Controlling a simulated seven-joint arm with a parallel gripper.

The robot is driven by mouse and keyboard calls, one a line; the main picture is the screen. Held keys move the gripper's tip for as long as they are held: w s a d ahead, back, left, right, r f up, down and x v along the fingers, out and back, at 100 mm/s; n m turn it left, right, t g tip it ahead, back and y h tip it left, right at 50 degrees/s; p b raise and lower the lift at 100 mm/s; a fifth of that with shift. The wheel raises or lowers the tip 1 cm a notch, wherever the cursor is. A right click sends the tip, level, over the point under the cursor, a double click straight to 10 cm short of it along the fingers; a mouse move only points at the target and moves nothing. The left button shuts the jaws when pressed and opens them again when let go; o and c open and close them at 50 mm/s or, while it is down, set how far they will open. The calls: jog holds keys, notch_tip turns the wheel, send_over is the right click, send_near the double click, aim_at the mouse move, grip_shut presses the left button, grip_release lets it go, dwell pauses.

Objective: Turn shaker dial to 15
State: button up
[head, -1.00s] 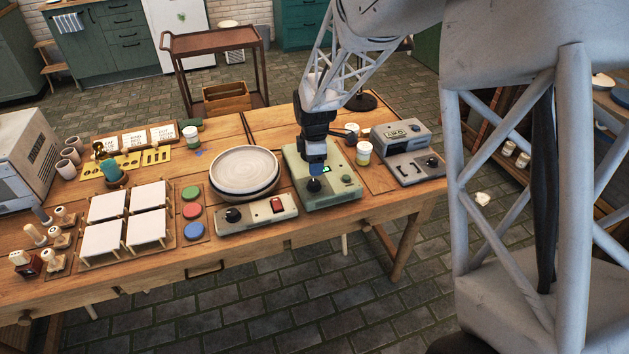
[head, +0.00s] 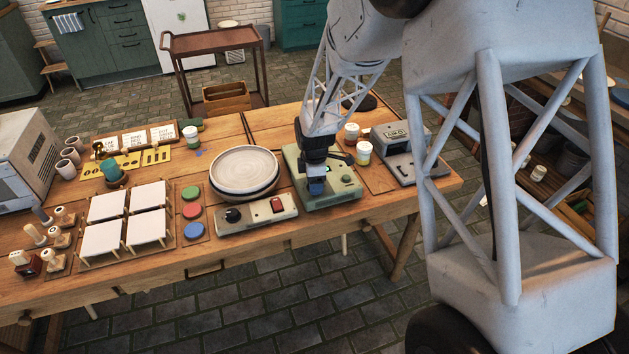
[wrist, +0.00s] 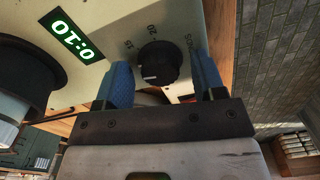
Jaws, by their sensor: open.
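The shaker (head: 343,197) is a pale green box with a small lit display, near the front right of the table. Its black round dial (wrist: 158,65) has a white pointer mark towards the left in the wrist view, and printed labels 15, 20 and one less legible beyond. The green display (wrist: 72,39) appears to read 0:10, turned over in this view. My gripper (wrist: 160,76) is open, with a blue finger on each side of the dial. I cannot tell whether they touch it. In the head view my gripper (head: 316,187) hides the dial.
A control box with a black knob and red switch (head: 277,204) stands left of the shaker, in front of stacked plates (head: 244,168). A grey device (head: 401,150) and small jars (head: 364,152) stand to the right. A black rounded part (wrist: 28,68) is close to the left finger.

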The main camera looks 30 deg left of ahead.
jog(key=shift+c, duration=0.3)
jog(key=c, duration=0.9)
jog(key=shift+o, duration=0.2)
jog(key=shift+m, duration=0.4)
jog(key=m, duration=0.3)
jog(key=shift+m, duration=2.5)
jog(key=o, duration=0.9)
